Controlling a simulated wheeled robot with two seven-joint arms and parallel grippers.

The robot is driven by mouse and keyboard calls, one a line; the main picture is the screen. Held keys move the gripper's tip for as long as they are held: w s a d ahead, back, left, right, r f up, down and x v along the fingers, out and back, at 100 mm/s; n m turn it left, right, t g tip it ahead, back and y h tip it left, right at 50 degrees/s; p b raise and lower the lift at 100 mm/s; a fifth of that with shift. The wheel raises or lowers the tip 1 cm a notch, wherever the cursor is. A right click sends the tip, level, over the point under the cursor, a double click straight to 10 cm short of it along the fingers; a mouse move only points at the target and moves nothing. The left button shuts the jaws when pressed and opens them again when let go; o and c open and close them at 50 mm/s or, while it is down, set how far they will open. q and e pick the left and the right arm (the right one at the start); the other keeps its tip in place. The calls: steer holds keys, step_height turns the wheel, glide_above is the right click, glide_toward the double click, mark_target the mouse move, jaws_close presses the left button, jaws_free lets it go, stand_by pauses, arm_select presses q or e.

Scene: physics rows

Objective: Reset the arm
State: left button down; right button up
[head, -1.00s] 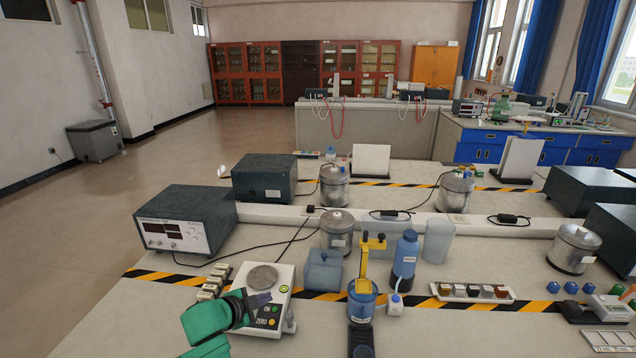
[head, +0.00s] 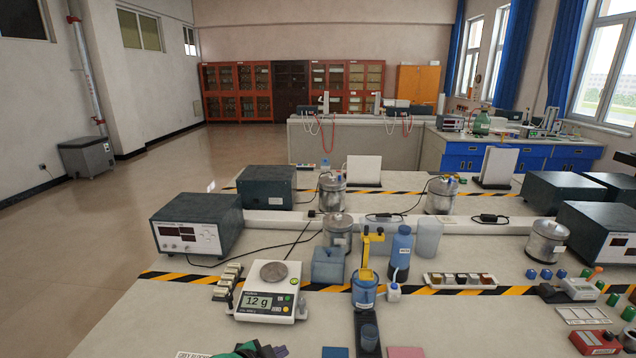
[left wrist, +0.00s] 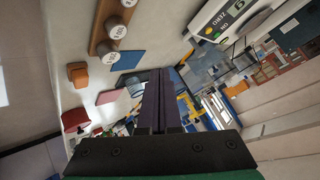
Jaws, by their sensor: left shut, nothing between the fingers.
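My left gripper (head: 268,350) shows at the bottom edge of the head view, with a green arm link and dark fingers partly cut off by the frame. In the left wrist view its dark fingers (left wrist: 160,98) are together, with nothing between them. It is in front of the digital scale (head: 268,291), which reads 12 g and carries a round grey disc (head: 274,272). The gripper is apart from the scale. My right gripper is in neither view.
A blue cup under a yellow stand (head: 365,290), a blue bottle (head: 401,252) and a blue-grey box (head: 328,265) stand right of the scale. A power supply (head: 190,222) stands at left. Small blue (head: 335,352) and pink (head: 405,352) pads lie at the front.

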arm_select(q)
steer(key=s+a+f+n+g+y, duration=0.1)
steer(key=s+a+n+g+y, duration=0.15)
steer(key=s+a+n, duration=0.65)
steer(key=s+a+f+n+g+y, duration=0.25)
steer(key=s+a, duration=0.25)
steer(key=s, duration=0.9)
steer(key=s+f+m+g+b, duration=0.1)
steer(key=s+f+g+b, duration=0.15)
steer(key=f, duration=2.15)
steer(key=s+a+f, duration=0.3)
steer(key=s+f, duration=1.1)
steer(key=s, duration=0.3)
steer(key=shift+f+b, duration=0.3)
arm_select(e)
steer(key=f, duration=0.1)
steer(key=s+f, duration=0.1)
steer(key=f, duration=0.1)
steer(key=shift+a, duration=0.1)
arm_select(q)
steer(key=shift+w, duration=0.1)
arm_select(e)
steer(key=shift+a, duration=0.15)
